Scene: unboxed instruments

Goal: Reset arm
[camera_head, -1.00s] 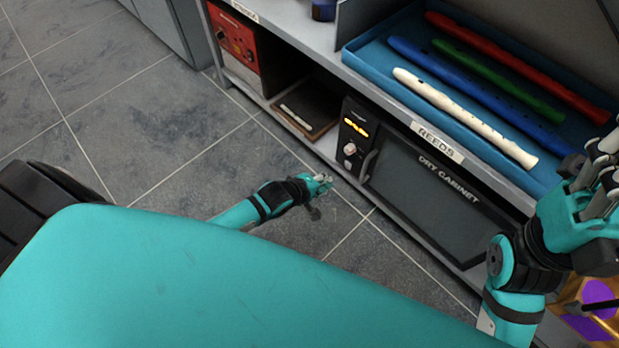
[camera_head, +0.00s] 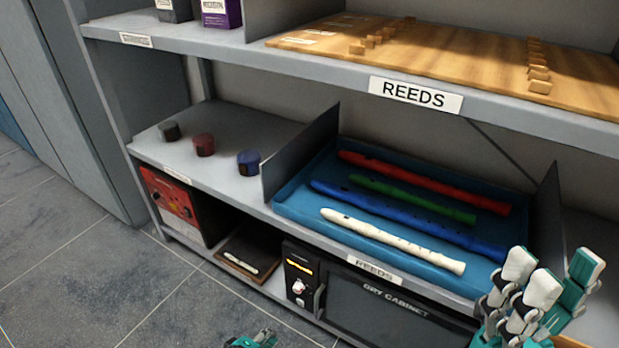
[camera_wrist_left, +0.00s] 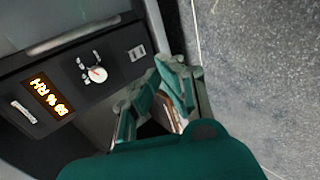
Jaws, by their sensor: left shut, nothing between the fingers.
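My left gripper (camera_head: 262,338) shows only as teal fingers at the bottom edge of the head view, low in front of the dry cabinet. In the left wrist view its fingers (camera_wrist_left: 160,92) are shut with nothing held, beside the cabinet's control panel. My right gripper (camera_head: 558,275) is at the lower right of the head view, fingers pointing up and spread apart, empty, in front of the shelf's right end. Its arm is mostly out of view.
A dry cabinet (camera_head: 388,314) stands on the bottom shelf near a red device (camera_head: 172,208) and a dark tray (camera_head: 248,253). Above, a blue tray (camera_head: 290,203) holds several recorders. A wooden board (camera_head: 455,60) lies on the upper shelf. Grey floor is open at left.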

